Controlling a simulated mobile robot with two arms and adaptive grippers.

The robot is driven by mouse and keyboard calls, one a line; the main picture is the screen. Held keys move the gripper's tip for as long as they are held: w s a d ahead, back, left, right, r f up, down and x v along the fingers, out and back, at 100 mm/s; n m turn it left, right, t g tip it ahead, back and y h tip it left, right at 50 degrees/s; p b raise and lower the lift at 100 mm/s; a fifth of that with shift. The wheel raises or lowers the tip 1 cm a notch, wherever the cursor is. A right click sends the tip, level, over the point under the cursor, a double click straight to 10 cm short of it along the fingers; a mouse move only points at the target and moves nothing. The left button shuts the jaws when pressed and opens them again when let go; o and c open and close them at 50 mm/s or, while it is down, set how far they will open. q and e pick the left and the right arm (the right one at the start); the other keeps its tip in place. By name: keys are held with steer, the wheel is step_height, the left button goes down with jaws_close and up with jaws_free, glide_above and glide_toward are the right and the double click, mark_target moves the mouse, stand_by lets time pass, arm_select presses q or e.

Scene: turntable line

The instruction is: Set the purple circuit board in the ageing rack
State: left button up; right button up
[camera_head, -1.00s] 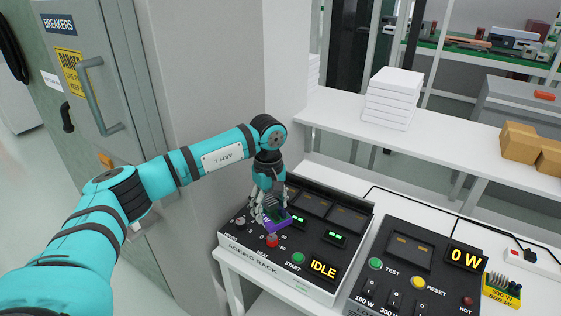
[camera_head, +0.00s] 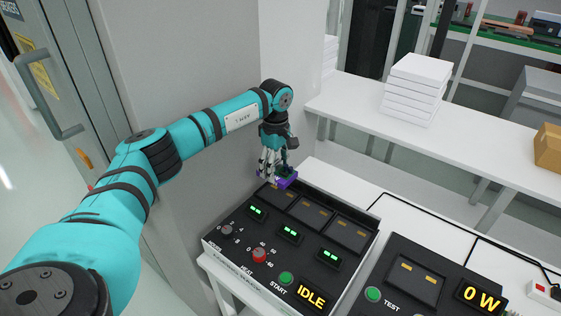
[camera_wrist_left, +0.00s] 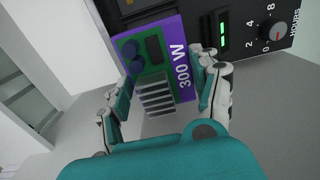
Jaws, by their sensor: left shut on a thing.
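My left gripper (camera_head: 275,170) is shut on the purple circuit board (camera_head: 289,184) and points down over the back left corner of the ageing rack (camera_head: 262,232). In the left wrist view the board (camera_wrist_left: 186,50) is marked 300 W and carries a finned heatsink and dark round parts, with the gripper fingers (camera_wrist_left: 160,98) on either side. The rack has three dark bays with orange contacts; the board is over or beside the leftmost bay (camera_head: 273,194). I cannot tell whether it touches the rack. My right gripper is not in view.
The rack's display (camera_head: 310,297) reads IDLE, above its front edge beside a green START button (camera_head: 286,279). A load tester (camera_head: 411,280) reading 0 W stands to the right. A grey wall is close on the left. White boxes (camera_head: 414,88) are stacked on the back shelf.

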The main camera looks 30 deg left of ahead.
arm_select(q)
steer(key=shift+s+f+b, duration=0.1)
steer(key=shift+f+b, duration=0.5)
steer(key=shift+f, duration=0.35)
step_height(320, 180, down, 4)
steer(key=shift+r+b, duration=0.1)
steer(key=shift+b, duration=1.15)
steer(key=shift+f, duration=0.3)
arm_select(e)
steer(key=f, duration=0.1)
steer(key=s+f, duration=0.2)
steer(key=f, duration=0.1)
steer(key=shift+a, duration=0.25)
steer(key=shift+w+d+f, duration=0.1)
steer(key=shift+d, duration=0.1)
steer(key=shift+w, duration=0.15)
arm_select(q)
steer(key=shift+f+b, duration=0.6)
steer(key=shift+f, duration=0.05)
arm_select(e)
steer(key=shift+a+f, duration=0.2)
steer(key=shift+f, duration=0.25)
